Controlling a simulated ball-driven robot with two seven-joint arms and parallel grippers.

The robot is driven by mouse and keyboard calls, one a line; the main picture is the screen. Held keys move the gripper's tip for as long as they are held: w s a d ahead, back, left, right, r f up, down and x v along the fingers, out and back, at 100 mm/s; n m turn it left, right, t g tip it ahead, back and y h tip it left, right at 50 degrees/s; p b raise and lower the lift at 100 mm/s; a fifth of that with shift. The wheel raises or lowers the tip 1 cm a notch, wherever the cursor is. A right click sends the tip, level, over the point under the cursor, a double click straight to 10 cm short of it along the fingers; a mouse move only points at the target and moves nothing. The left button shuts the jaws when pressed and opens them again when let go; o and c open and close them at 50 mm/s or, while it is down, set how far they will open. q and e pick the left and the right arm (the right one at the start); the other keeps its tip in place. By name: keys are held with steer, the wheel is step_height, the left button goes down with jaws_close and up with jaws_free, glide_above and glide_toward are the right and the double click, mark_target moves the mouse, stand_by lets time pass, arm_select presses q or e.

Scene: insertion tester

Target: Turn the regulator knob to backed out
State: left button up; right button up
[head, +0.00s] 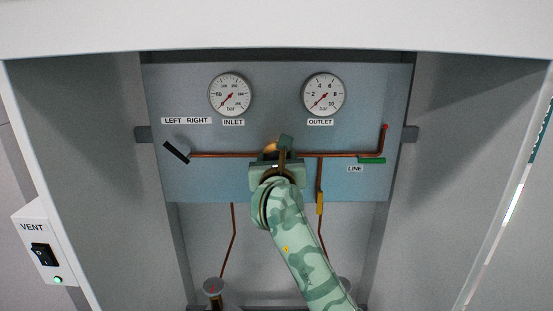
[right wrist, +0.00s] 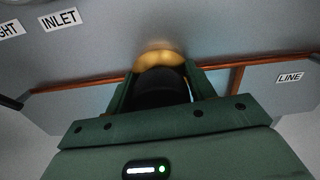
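The regulator is mostly hidden behind my right gripper in the head view; a bit of its brass body (head: 270,147) shows. In the right wrist view the brass body (right wrist: 160,57) is against the panel, with the black regulator knob (right wrist: 161,87) in front of it. My right gripper (head: 284,145) is at the regulator, in the middle of the panel. Its two green fingers (right wrist: 160,80) stand one on each side of the knob, close to it. Whether both press on it is not clear. My left gripper is not in view.
The blue panel (head: 190,88) carries the inlet gauge (head: 231,94) and outlet gauge (head: 323,94), both needles pointing lower left. A black lever (head: 176,152) is at left, a green handle (head: 372,160) at right. Copper pipe (head: 225,155) runs across. Cabinet walls enclose both sides; the vent switch (head: 42,254) is at left.

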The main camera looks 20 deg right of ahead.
steer(key=c, duration=0.4)
steer(key=shift+n+p, duration=0.7)
steer(key=shift+p, duration=0.2)
steer(key=shift+a+f+n+p, duration=0.1)
steer(key=shift+f+n+p, duration=0.05)
steer(key=shift+n+p, duration=4.3)
steer(key=shift+a+f+n+p, duration=0.15)
steer(key=shift+n+p, duration=3.2)
steer(key=shift+p, duration=2.1)
